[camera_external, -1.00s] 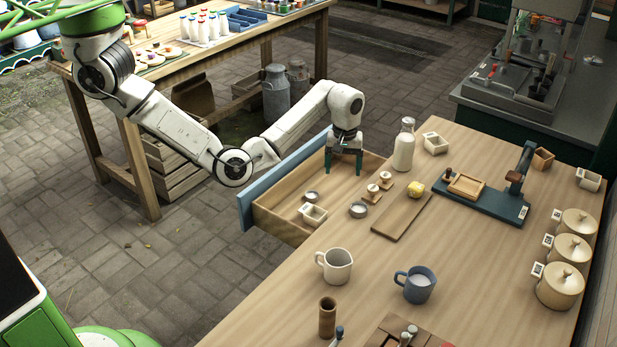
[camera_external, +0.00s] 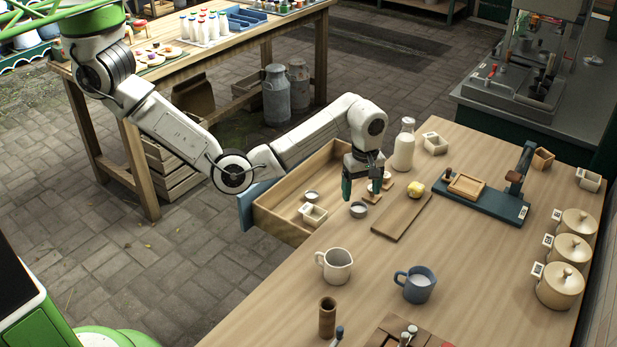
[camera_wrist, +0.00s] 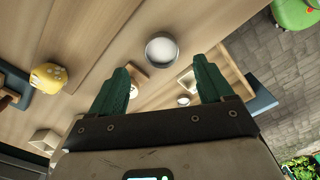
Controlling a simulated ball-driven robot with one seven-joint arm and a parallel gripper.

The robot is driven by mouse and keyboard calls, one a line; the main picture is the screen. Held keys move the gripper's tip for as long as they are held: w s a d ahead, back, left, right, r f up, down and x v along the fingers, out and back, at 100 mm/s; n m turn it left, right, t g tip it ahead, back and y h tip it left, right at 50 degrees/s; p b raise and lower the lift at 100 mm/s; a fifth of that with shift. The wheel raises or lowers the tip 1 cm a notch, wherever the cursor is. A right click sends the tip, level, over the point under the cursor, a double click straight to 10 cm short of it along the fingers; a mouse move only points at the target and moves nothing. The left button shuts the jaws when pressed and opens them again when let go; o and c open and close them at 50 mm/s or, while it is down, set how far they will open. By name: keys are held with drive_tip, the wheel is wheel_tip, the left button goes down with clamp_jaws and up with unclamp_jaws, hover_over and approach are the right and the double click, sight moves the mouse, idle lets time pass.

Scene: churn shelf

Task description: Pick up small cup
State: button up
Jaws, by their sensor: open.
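A small round grey metal cup (camera_external: 358,210) stands upright on the table near the open drawer. It also shows in the wrist view (camera_wrist: 162,49), just beyond the gap between my fingertips. A second small cup (camera_external: 312,195) sits inside the drawer; the wrist view shows it too (camera_wrist: 183,100). My gripper (camera_external: 362,188) is open and empty, pointing down above the table edge, just behind the first cup in the external view. In the wrist view my gripper (camera_wrist: 163,75) has its two green fingers wide apart, with no contact with the cup visible.
The open drawer (camera_external: 268,217) holds a small white box (camera_external: 314,214). Two stamp-like pieces, partly hidden by a finger, stand beside my gripper. A wooden board (camera_external: 402,218), yellow lump (camera_external: 415,188) and milk bottle (camera_external: 404,145) are to the right. Two mugs (camera_external: 335,266) (camera_external: 415,285) stand nearer.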

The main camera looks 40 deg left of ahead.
sight(359, 210)
drive_tip(key=shift+s+d+f+p, duration=0.15)
drive_tip(key=shift+f+p, duration=0.35)
drive_tip(key=shift+f, duration=2.15)
drive_tip(key=shift+c, duration=0.4)
drive_tip(key=c, duration=1)
